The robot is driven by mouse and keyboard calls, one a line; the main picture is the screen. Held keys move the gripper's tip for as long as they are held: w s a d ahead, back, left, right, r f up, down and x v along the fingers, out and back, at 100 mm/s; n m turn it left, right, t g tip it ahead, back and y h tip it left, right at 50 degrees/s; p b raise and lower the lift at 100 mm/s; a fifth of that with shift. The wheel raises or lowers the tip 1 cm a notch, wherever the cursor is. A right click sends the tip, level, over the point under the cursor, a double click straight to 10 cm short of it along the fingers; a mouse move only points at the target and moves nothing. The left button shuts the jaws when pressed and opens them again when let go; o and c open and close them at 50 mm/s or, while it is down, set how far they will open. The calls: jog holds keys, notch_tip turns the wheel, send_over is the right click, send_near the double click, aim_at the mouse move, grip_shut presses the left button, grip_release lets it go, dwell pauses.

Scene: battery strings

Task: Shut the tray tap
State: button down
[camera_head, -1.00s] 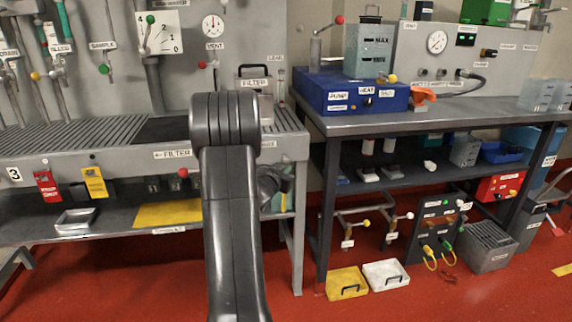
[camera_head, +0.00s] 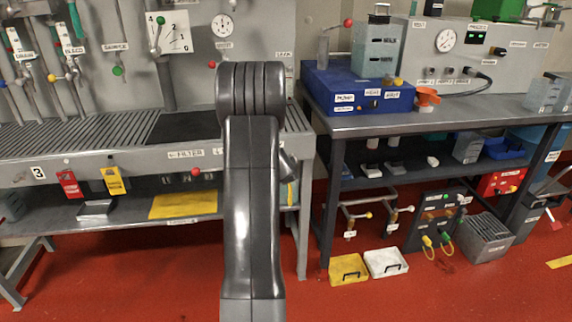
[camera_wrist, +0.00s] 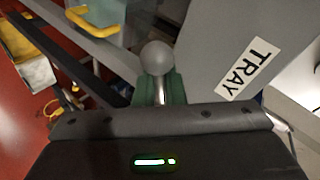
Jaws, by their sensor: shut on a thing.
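The tray tap (camera_wrist: 156,57) shows in the wrist view as a round grey knob on a short bright stem. The TRAY label (camera_wrist: 249,69) is on the grey panel to its right. My gripper (camera_wrist: 159,90) has its green fingers on either side of the stem, just below the knob, and is shut on the tap. In the head view my arm covers the tap, and only a dark bit of the wrist shows beside the arm. How far the tap is turned cannot be told.
A blue pump box (camera_head: 358,90) stands on the right bench. A yellow bin (camera_head: 348,269) and a white bin (camera_head: 386,263) sit on the red floor below. A yellow mat (camera_head: 183,206) lies on the left bench's lower shelf. Floor in front is clear.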

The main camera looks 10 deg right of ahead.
jog(key=shift+r+m+y+b, duration=0.25)
jog(key=shift+m+y+b, duration=0.2)
jog(key=shift+m+y, duration=0.3)
jog(key=shift+a+r+m+y+b, duration=0.1)
jog(key=shift+r+m+y+b, duration=0.35)
jog(key=shift+y, duration=0.3)
jog(key=c, duration=1.7)
grip_release()
jog(key=v, duration=1.3)
jog(key=shift+s+r+p, duration=0.25)
jog(key=shift+s+p, duration=0.05)
jog(key=shift+p, duration=0.05)
